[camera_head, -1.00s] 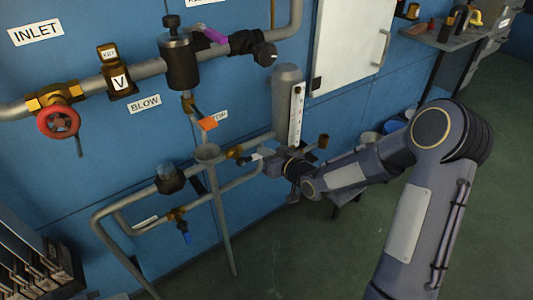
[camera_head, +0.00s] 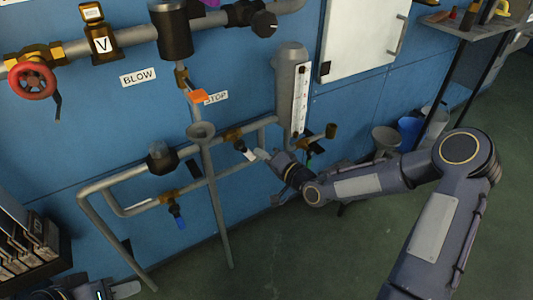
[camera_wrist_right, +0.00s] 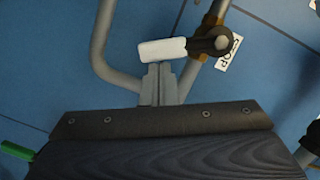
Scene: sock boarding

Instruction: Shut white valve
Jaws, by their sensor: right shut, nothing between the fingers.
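The white valve handle (camera_head: 249,154) is on a brass valve (camera_head: 233,136) in the pipework beside the grey cylinder. In the right wrist view the white handle (camera_wrist_right: 162,50) points left from its dark pivot, across the pipe. My right gripper (camera_head: 263,155) is shut and empty, just right of the handle. In the wrist view its fingertips (camera_wrist_right: 160,72) lie just below the handle's middle; I cannot tell whether they touch it. My left gripper (camera_head: 124,290) shows only partly at the lower left edge, and its opening is unclear.
A blue-handled valve (camera_head: 179,217) hangs on the lower pipe. A green handle (camera_wrist_right: 17,150) is close by at lower left in the wrist view. A red handwheel (camera_head: 32,80) is far left. Buckets (camera_head: 410,130) stand at right.

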